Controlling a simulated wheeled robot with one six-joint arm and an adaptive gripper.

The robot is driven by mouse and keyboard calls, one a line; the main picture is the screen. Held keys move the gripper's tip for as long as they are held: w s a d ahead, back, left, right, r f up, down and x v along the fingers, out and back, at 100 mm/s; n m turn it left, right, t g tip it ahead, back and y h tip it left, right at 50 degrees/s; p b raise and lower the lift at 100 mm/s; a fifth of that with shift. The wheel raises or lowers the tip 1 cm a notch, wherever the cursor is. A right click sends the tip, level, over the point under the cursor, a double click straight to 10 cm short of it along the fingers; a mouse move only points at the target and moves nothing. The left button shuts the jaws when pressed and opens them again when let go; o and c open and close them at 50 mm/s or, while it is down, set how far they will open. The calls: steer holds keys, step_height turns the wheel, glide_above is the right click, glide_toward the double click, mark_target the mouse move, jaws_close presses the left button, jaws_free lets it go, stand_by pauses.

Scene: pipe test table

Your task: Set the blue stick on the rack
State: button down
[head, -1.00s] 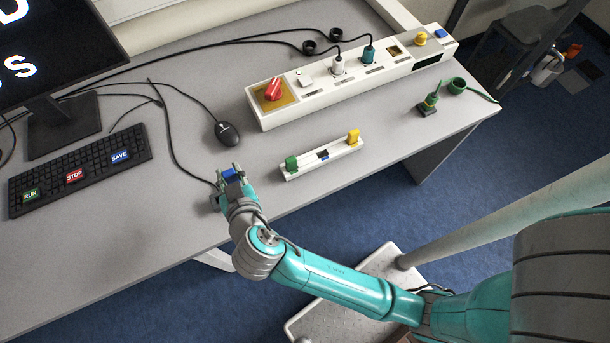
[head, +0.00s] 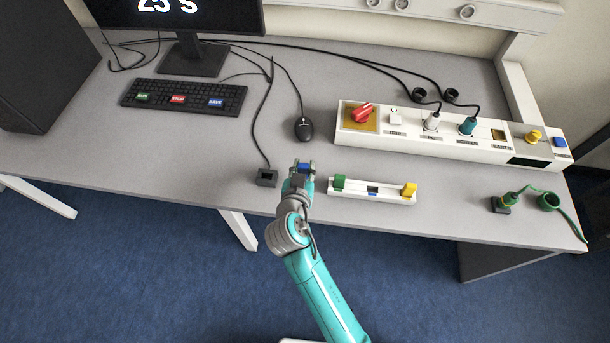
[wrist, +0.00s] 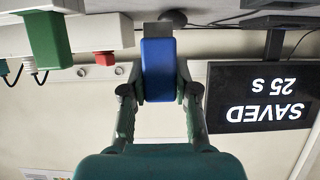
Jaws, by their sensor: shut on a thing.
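The blue stick (head: 304,167) is held in my gripper (head: 302,166) above the front edge area of the desk, just left of the rack. In the wrist view the blue stick (wrist: 158,70) sits between the two fingers, with a grey end pointing away from my gripper (wrist: 159,92). The rack (head: 353,190) is a long white bar. A green stick (head: 339,182) stands at its left end and a yellow stick (head: 409,190) at its right end. Its middle slot (head: 372,191) looks dark, with a blue mark by it. The green stick (wrist: 48,42) also shows in the wrist view.
A small dark socket box (head: 266,178) on a cable lies left of my gripper. A white panel (head: 450,143) with a red knob and plugs stands behind the rack. A mouse (head: 304,128) and keyboard (head: 185,97) lie farther back. The monitor (wrist: 262,97) reads "SAVED 25 s".

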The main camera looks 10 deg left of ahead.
steer(key=shift+f, duration=1.9)
steer(key=c, duration=0.9)
jaws_free()
steer(key=shift+f, duration=0.15)
steer(key=shift+a, duration=0.1)
steer(key=shift+s+r, duration=0.2)
steer(key=shift+s, duration=0.05)
steer(key=v, duration=1.1)
steer(key=shift+s+r, duration=0.2)
steer(key=shift+s, duration=0.05)
